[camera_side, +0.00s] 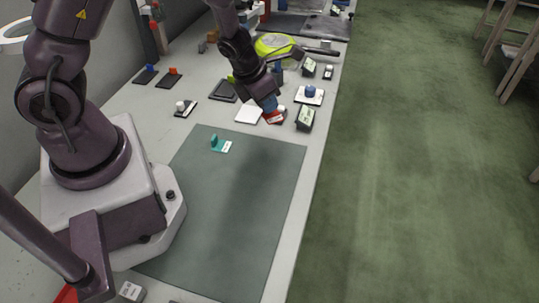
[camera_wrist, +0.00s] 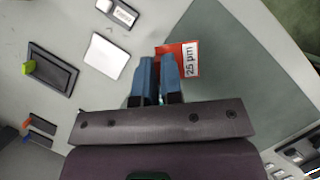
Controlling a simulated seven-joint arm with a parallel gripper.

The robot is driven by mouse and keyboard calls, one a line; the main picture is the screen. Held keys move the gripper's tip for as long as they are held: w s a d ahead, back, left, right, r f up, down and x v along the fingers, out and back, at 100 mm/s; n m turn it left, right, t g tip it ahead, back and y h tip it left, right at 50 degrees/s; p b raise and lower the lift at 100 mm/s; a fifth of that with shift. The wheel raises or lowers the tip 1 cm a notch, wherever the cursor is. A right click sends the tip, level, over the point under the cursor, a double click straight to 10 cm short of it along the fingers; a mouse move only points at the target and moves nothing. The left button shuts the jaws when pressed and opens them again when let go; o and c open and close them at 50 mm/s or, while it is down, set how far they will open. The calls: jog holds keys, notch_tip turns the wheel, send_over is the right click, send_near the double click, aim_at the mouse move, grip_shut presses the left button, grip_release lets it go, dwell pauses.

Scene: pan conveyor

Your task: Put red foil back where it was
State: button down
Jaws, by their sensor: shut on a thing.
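The red foil (camera_side: 275,117) is a flat red piece at the far edge of the grey-green mat (camera_side: 245,215). In the wrist view the red foil (camera_wrist: 178,50) carries a white label reading "25 µm". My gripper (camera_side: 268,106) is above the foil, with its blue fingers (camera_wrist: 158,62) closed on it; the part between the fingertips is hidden. A white square plate (camera_side: 249,114) lies just left of the foil and also shows in the wrist view (camera_wrist: 106,56). I cannot tell whether the foil touches the table.
A teal foil piece (camera_side: 222,146) with an upright tab sits on the mat. A black tray (camera_side: 223,91) lies behind the white plate. Dark labelled blocks (camera_side: 306,118) and a blue-knobbed plate (camera_side: 309,95) stand close right. A yellow-green round object (camera_side: 274,44) is farther back. Most of the mat is clear.

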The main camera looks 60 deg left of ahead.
aim_at(271, 123)
jog(key=d+m, duration=0.1)
jog(key=s+d+m+h, duration=0.1)
jog(key=s+d+m, duration=0.1)
jog(key=m, duration=0.1)
jog(key=shift+d+f+h, duration=0.2)
jog(key=shift+f+h, duration=0.05)
jog(key=shift+h, duration=0.05)
jog(key=f, duration=0.2)
jog(key=shift+d+f+m, duration=0.3)
jog(key=shift+f, duration=2.55)
jog(key=shift+f, duration=0.1)
jog(key=c, duration=1.3)
grip_release()
jog(key=shift+o, duration=0.2)
